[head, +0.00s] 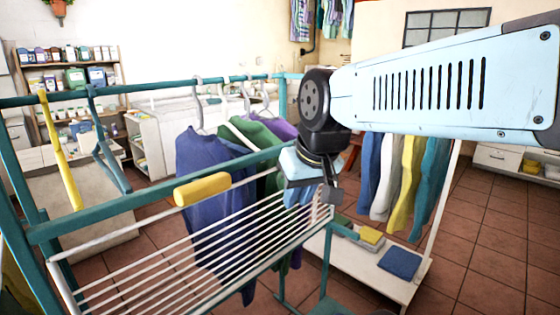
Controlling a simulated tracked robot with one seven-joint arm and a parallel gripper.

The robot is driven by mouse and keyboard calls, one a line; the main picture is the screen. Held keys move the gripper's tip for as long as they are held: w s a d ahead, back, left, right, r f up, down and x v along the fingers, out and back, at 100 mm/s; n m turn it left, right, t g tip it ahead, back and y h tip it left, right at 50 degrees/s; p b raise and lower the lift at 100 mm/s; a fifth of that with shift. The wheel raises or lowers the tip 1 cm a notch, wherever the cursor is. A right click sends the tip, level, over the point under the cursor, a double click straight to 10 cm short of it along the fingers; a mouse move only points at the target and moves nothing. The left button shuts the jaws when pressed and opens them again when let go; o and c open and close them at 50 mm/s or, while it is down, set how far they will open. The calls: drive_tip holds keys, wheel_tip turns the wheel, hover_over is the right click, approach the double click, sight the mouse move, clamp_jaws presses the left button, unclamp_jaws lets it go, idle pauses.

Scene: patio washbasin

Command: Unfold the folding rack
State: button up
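The folding rack (205,245) fills the lower left of the head view. It has a teal frame and a panel of thin white bars, which slants across the picture.
Purple (205,165) and green clothes hang on hangers behind the rack. A white clothes stand (430,262) with hanging and folded garments is at the right. Shelves (65,85) with bottles stand at the back left. Tiled floor (490,240) is clear at the lower right.

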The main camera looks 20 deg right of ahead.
drive_tip(key=w+d+f+m+g+y, duration=0.2)
drive_tip(key=w+d+m+y, duration=0.25)
drive_tip(key=w+y, duration=0.45)
drive_tip(key=w+d+f+m+t+y, duration=0.1)
drive_tip(key=w+d+m+t, duration=0.3)
drive_tip(key=d, duration=0.5)
drive_tip(key=w+d+m+t+y, duration=0.1)
drive_tip(key=w+d+t, duration=0.3)
drive_tip(key=w+d, duration=0.3)
drive_tip(key=x, duration=1.2)
drive_tip(key=shift+f, duration=0.25)
drive_tip(key=shift+s, duration=0.1)
clamp_jaws()
